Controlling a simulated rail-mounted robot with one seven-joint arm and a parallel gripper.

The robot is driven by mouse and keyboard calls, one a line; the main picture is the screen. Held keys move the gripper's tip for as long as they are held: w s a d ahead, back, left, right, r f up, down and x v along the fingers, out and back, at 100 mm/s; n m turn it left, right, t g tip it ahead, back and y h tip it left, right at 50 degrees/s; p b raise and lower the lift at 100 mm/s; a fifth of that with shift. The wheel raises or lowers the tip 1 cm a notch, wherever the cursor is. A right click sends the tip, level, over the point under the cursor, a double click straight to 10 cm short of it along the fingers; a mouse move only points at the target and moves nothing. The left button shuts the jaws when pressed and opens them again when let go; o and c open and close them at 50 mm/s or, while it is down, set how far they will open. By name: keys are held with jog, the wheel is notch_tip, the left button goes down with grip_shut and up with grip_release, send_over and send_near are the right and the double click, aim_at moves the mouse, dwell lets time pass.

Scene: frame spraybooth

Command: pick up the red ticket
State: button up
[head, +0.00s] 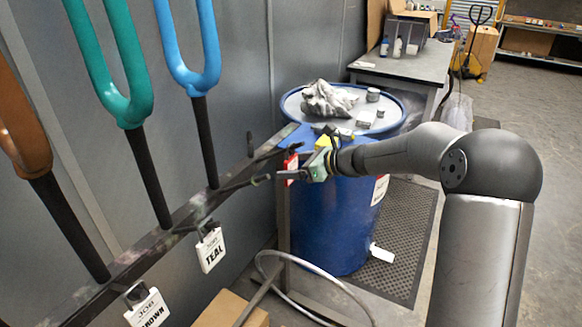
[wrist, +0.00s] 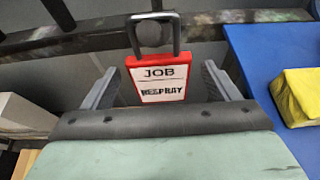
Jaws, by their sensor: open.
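The red ticket (wrist: 158,80) has a white face reading JOB and RESPRAY. It hangs by a dark loop from the dark rail (wrist: 225,17) in the wrist view. In the head view only a small red part of the ticket (head: 291,163) shows behind my gripper. My gripper (head: 291,175) is open at the rail. In the wrist view one finger of my gripper (wrist: 160,74) is on each side of the ticket, with a visible gap on both sides. How deep the ticket sits between the fingers is hard to tell.
White TEAL (head: 211,250) and BROWN (head: 148,309) tags hang left along the rail, below painted forks (head: 127,95). A blue drum (head: 340,225) with a cloth (head: 328,98) and small cans stands behind my gripper. A yellow block (wrist: 298,95) is close on the right. A cardboard box (head: 232,312) stands below.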

jog(key=shift+x, duration=0.9)
jog(key=c, duration=1.1)
jog(key=shift+o, duration=0.2)
jog(key=shift+r, duration=0.1)
